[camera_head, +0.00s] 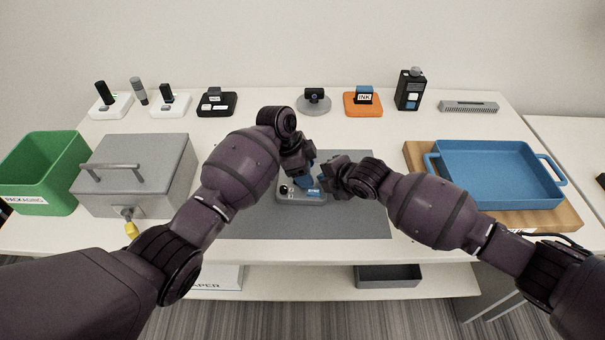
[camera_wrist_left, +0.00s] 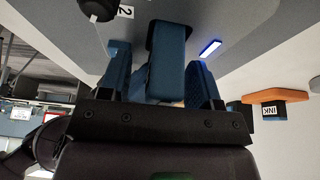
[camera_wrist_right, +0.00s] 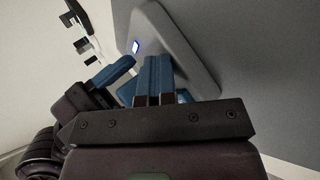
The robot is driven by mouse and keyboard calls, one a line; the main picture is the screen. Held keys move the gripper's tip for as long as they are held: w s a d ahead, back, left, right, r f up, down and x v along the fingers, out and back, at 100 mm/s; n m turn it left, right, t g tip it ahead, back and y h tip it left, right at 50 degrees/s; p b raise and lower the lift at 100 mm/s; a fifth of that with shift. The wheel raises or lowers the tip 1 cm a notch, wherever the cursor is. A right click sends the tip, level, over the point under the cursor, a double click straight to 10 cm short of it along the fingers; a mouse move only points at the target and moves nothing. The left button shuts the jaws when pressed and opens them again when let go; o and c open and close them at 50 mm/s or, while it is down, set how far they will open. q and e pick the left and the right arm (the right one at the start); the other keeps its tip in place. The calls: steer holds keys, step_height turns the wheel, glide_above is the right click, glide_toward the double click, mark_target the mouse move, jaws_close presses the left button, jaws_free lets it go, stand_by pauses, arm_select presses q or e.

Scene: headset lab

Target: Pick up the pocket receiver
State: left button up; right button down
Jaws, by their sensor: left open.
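A blue block-like piece, which I take for the pocket receiver (camera_wrist_left: 165,65), stands at a grey dock (camera_head: 290,199) on the mat. The dock has a black knob, a lit blue strip (camera_wrist_left: 210,48) and a label. My left gripper (camera_wrist_left: 160,80) is open, with one blue finger on each side of the piece; I cannot tell whether they touch it. My right gripper (camera_wrist_right: 155,78) has its two blue fingers together, over the dock and close to the left gripper. In the head view both hands hide most of the piece.
A grey lidded box (camera_head: 140,165) and green bin (camera_head: 40,180) stand left. A blue tray (camera_head: 490,146) on a wooden board (camera_head: 415,160) stands right. Small devices line the back, including a black handset (camera_head: 410,90) and an orange INK holder (camera_head: 363,110). The grey mat (camera_head: 360,222) is clear in front.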

arm_select(q)
steer(key=c, duration=1)
step_height(320, 180, up, 10)
steer(key=shift+r, duration=0.1)
